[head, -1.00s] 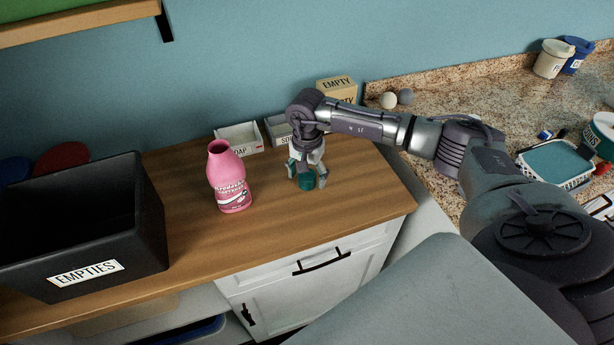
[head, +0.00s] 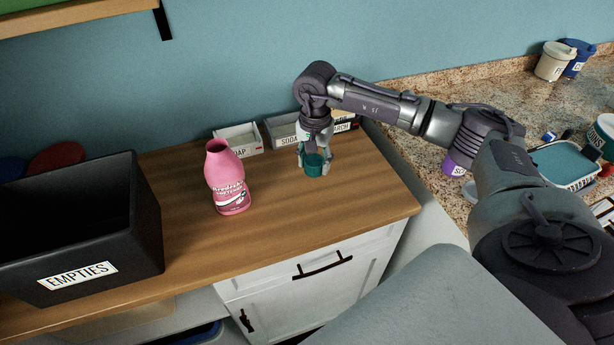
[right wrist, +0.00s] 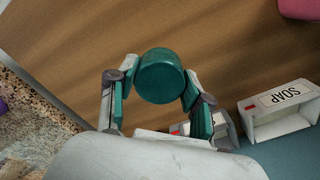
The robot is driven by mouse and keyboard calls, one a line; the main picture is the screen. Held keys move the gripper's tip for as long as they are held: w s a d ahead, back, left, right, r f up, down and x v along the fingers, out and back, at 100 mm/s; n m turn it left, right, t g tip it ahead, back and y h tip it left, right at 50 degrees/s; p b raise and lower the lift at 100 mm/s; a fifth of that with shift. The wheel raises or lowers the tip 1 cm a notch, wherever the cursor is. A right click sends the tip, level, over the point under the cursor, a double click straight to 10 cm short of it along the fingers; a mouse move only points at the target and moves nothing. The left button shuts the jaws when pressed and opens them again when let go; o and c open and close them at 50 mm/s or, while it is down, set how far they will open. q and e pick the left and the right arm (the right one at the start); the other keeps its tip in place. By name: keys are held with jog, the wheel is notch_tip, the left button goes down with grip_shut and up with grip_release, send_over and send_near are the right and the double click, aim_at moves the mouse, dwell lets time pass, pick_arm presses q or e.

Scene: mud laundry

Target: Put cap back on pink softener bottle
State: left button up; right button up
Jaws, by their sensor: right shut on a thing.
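The pink softener bottle (head: 226,180) stands upright and uncapped on the wooden counter in the head view. A corner of it shows at the top right of the right wrist view (right wrist: 298,8). My right gripper (head: 314,165) is to the right of the bottle, apart from it, pointing down. It is shut on a round teal cap (head: 314,166), held above the counter. In the right wrist view the cap (right wrist: 161,77) sits between the two fingertips. My left gripper is not in view.
A black bin labelled EMPTIES (head: 95,225) stands left of the bottle. The counter (head: 275,215) between bottle and gripper is clear. A granite worktop (head: 440,95) with several items is at right.

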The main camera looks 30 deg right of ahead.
jog(key=s+d+r+b, duration=0.2)
jog(key=d+r, duration=0.4)
jog(key=d, duration=0.3)
jog(key=shift+s+d+b, duration=0.2)
jog(key=shift+s+b, duration=0.2)
jog(key=shift+s, duration=0.5)
